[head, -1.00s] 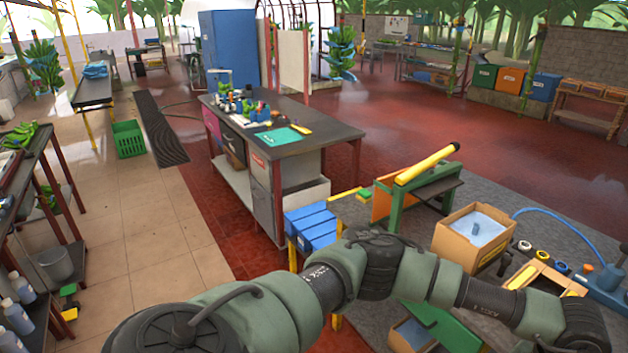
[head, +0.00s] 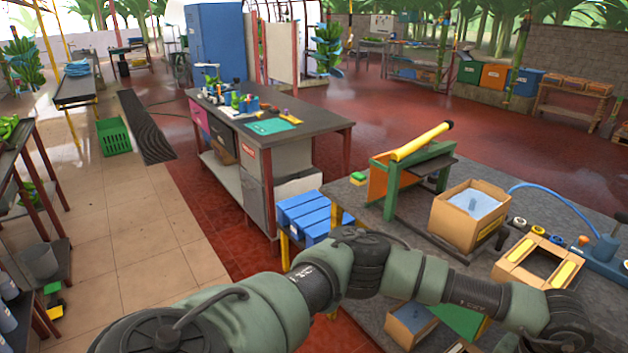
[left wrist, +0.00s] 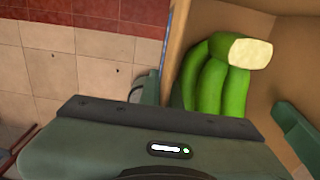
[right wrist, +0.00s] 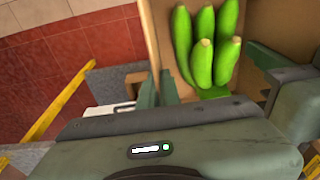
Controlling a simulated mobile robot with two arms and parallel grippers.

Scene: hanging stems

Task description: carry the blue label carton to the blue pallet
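A cardboard carton holding green bananas shows in the left wrist view (left wrist: 178,50) and the right wrist view (right wrist: 149,35). No label face shows, so I cannot tell its label colour. My left gripper (left wrist: 222,108) has its fingers wide apart, one outside the carton wall and one over the inside. My right gripper (right wrist: 222,88) is also spread at the carton, one finger by the wall and one on the far side of the bananas. Firm contact cannot be told. A blue slatted pallet (head: 308,213) stands beyond my left arm. The held-level carton is outside the head view.
A grey worktable (head: 590,205) at right bears an open carton with blue liner (head: 468,217) and a green stand with a yellow roll (head: 420,142). A long bench (head: 325,122) stands behind the pallet.

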